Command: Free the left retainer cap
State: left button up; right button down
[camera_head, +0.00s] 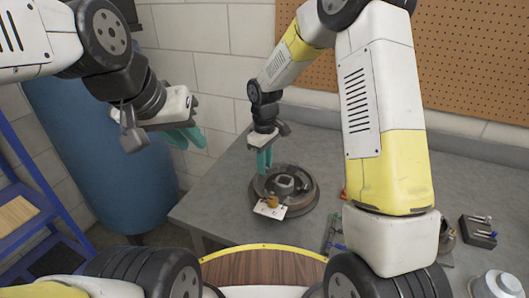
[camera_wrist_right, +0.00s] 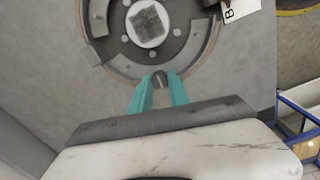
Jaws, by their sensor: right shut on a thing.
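A round brake drum assembly (camera_head: 312,190) with a grey hub lies on the grey workbench; it also shows in the right wrist view (camera_wrist_right: 202,45). My right gripper (camera_head: 264,160) reaches down at the drum's far left rim. In the right wrist view its teal fingers (camera_wrist_right: 160,92) are shut on a small round brownish cap (camera_wrist_right: 160,77) at the drum's edge. I cannot tell whether the cap is still seated. My left gripper (camera_head: 187,138) hangs in the air to the left of the bench, its teal fingers slightly apart and empty.
A white marked card (camera_head: 268,211) and a brass-coloured cylinder (camera_head: 271,201) are at the drum's near left. Small tools (camera_head: 333,237) and a dark block with pins (camera_head: 478,231) are on the right. A blue barrel (camera_head: 110,150) and blue ladder (camera_head: 32,195) stand left.

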jog(key=shift+n, duration=0.3)
jog(key=c, duration=1.3)
grip_release()
jog(key=shift+o, duration=0.2)
notch_tip(320, 180, up, 8)
jog(key=shift+f, duration=0.2)
jog(key=shift+r, duration=0.1)
